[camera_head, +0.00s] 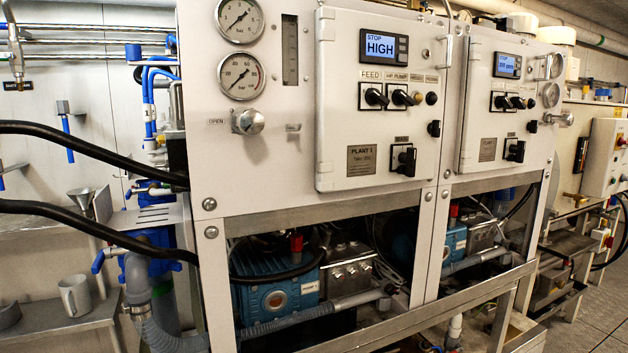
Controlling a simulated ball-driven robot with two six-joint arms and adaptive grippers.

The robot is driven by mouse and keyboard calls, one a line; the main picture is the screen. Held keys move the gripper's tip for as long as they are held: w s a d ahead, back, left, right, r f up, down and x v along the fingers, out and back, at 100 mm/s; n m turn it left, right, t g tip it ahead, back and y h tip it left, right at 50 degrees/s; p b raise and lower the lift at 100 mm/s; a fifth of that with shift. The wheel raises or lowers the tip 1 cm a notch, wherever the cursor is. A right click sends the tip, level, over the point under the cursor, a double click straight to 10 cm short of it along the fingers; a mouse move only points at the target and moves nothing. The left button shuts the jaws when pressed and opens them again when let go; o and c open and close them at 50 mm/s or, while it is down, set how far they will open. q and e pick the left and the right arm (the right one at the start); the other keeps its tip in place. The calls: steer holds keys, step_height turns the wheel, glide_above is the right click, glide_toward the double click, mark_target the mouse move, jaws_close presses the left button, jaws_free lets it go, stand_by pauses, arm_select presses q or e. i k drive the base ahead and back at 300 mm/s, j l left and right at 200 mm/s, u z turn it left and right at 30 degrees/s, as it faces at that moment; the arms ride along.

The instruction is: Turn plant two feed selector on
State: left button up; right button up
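The plant two control panel (479,128) is the farther white door, right of the nearer panel (336,130) marked PLANT 1. Its label is too small to read surely. The plant two feed selector (499,101) appears to be the left black knob in the row under the lit display (507,65). More black knobs sit close to its right, and a larger black rotary switch (515,151) is below. The feed knob's exact angle is too small to tell. Neither of my grippers is in view.
The near panel has FEED (375,97) and HP PUMP (405,97) knobs and a protruding handle (445,48). A round metal knob (564,119) sticks out right of the far panel. Two black cables (90,146) cross at left. Floor (597,310) is clear at lower right.

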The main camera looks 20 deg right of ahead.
mark_target(500, 101)
steer(key=z, duration=1.55)
